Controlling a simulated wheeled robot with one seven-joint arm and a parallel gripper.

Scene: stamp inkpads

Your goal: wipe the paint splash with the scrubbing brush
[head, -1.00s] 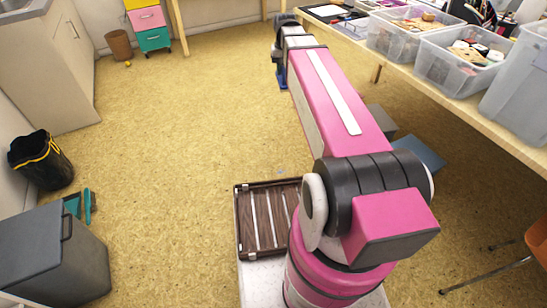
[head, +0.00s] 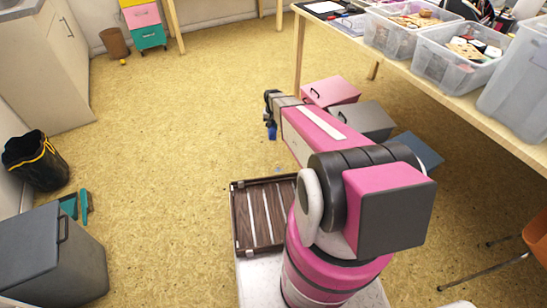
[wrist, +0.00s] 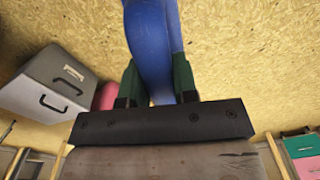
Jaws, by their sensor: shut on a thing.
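My gripper (head: 270,107) is over the open floor, left of the table. In the wrist view my gripper (wrist: 157,88) has its dark green fingers shut on a smooth blue thing (wrist: 152,35), which looks like the scrubbing brush's handle. Its blue part also shows below the gripper in the head view (head: 271,131). The bristles cannot be made out. A small faint grey-blue mark (head: 278,169) lies on the floor by the tray; I cannot tell whether it is the paint splash.
Pink (head: 332,91), grey (head: 366,120) and blue (head: 418,149) boxes stand on the floor right of my arm. The long table (head: 455,95) holds clear bins. A slatted brown tray (head: 238,215) is close to my base. A black bin (head: 36,162) stands left. The middle floor is clear.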

